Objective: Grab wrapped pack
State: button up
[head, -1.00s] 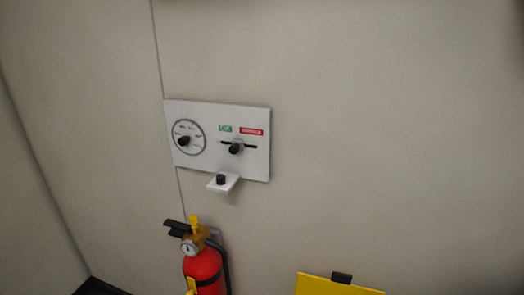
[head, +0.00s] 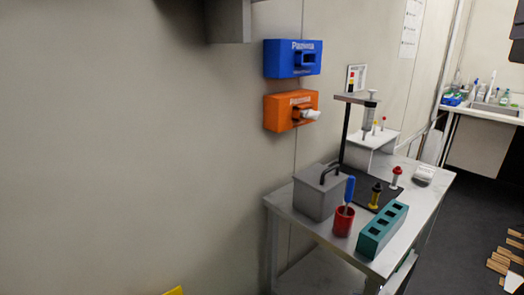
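I cannot make out a wrapped pack for certain in the head view. A small whitish item (head: 424,174) lies at the far right end of the metal table (head: 307,226); it is too small to tell what it is. My gripper is not in view.
The table also holds a grey lidded box (head: 317,195), a red cup (head: 343,222), a teal block with holes (head: 382,230) and a stand with a syringe (head: 370,115). Blue (head: 292,59) and orange (head: 284,112) dispensers hang above. Wooden pieces (head: 505,262) lie on the floor at right.

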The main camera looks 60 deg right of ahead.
aim_at(425, 175)
jog(key=z, duration=2.35)
jog(key=i+l, duration=0.85)
jog(key=l, duration=0.25)
